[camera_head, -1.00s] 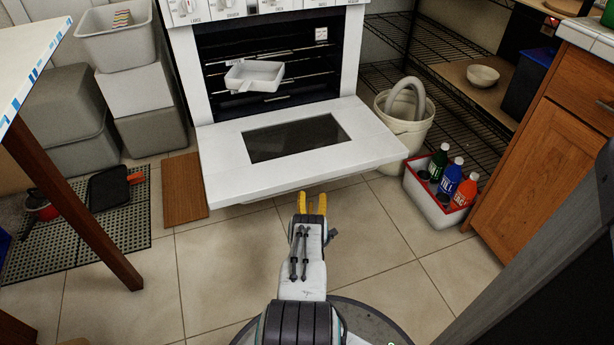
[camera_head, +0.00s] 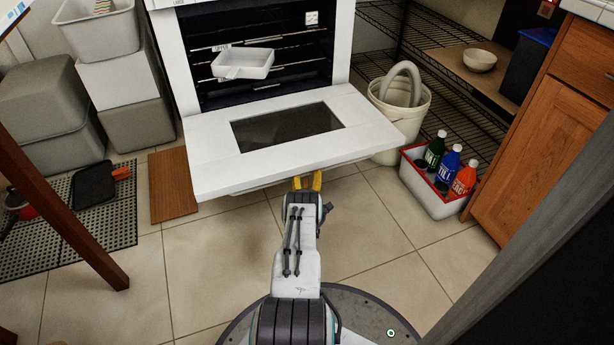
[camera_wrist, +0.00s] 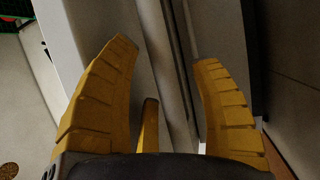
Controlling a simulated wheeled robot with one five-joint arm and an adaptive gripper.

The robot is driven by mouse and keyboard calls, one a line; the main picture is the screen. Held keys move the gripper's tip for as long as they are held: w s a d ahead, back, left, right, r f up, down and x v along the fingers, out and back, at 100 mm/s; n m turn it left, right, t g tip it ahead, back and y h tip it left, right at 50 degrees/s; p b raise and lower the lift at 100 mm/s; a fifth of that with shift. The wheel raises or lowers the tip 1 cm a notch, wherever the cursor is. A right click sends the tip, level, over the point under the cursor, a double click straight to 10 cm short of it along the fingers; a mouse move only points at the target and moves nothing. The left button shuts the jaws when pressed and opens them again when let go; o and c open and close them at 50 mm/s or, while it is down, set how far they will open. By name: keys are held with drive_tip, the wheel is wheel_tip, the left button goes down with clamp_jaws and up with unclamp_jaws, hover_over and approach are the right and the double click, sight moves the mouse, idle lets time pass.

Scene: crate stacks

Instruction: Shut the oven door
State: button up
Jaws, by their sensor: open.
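The white oven door (camera_head: 195,160) hangs open, lowered to about level, with a dark window in its middle. The oven cavity (camera_head: 290,50) behind it shows racks and a white dish (camera_head: 243,64). My gripper (camera_head: 307,182) has yellow fingers and is at the door's front edge, its tips partly hidden under that edge. In the wrist view my gripper (camera_wrist: 165,55) is open, with its fingers apart and a pale edge, likely the door's, running between them. I cannot tell whether the fingers touch it.
A white bucket (camera_head: 415,118) stands right of the door, beside a red-rimmed crate (camera_head: 425,195) of bottles. A wooden cabinet (camera_head: 545,150) is at the right. Grey bins (camera_head: 45,125) and a brown board (camera_head: 172,187) are at the left. Tiled floor lies clear in front.

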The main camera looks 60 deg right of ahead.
drive_tip(key=shift+w+d+r, duration=0.1)
drive_tip(key=shift+w+d, duration=0.15)
drive_tip(key=shift+d, duration=0.2)
drive_tip(key=shift+c, duration=0.4)
clamp_jaws()
